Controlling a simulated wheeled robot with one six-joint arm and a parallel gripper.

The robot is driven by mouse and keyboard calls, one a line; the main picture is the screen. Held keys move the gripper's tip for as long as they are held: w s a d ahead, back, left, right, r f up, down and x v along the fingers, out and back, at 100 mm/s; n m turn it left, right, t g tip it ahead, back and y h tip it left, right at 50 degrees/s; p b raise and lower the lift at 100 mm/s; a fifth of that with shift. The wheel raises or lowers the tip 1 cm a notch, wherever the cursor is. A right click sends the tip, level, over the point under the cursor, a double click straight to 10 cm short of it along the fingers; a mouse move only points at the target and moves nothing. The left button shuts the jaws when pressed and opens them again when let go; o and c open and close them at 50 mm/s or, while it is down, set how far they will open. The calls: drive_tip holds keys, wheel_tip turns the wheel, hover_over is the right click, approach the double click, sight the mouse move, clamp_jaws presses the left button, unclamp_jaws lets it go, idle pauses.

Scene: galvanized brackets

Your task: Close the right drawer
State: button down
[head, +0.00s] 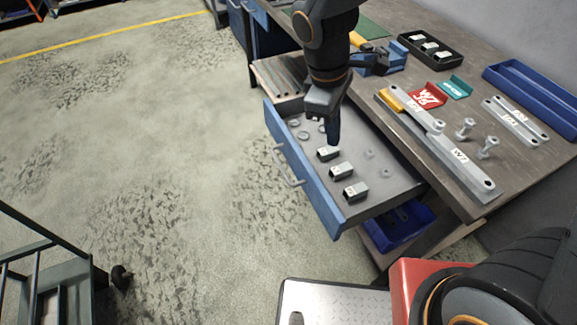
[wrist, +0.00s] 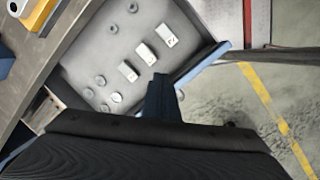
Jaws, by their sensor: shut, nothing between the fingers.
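The right drawer (head: 330,219) with a blue front stands pulled out from the workbench in the head view. Its grey handle (head: 288,168) is on the outer face. Inside lie three small metal brackets (head: 341,172) and several washers (head: 294,122). The drawer's inside also shows in the wrist view (wrist: 108,62). My gripper (head: 334,140) points down over the open drawer, near the top bracket, on the inner side of the blue front. It is shut and empty. In the wrist view its fingers (wrist: 160,85) overlap the drawer's edge; contact cannot be told.
The workbench top (head: 455,190) holds a long metal bar (head: 440,150), bolts (head: 487,147), a blue tray (head: 535,95) and a black tray (head: 432,48). A blue bin (head: 402,228) sits below the drawer. A cart (head: 45,275) stands lower left. The floor left of the drawer is clear.

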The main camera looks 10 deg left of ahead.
drive_tip(key=a+f+n+t+h+b, duration=0.25)
drive_tip(key=a+f+n, duration=0.25)
drive_tip(key=a+n, duration=0.65)
wheel_tip(320, 180, down, 10)
drive_tip(key=w+d+m, duration=0.1)
drive_tip(key=shift+w+d+r+g+y, duration=0.15)
drive_tip(key=shift+d+r+g+y, duration=0.1)
drive_tip(key=shift+g+y, duration=0.1)
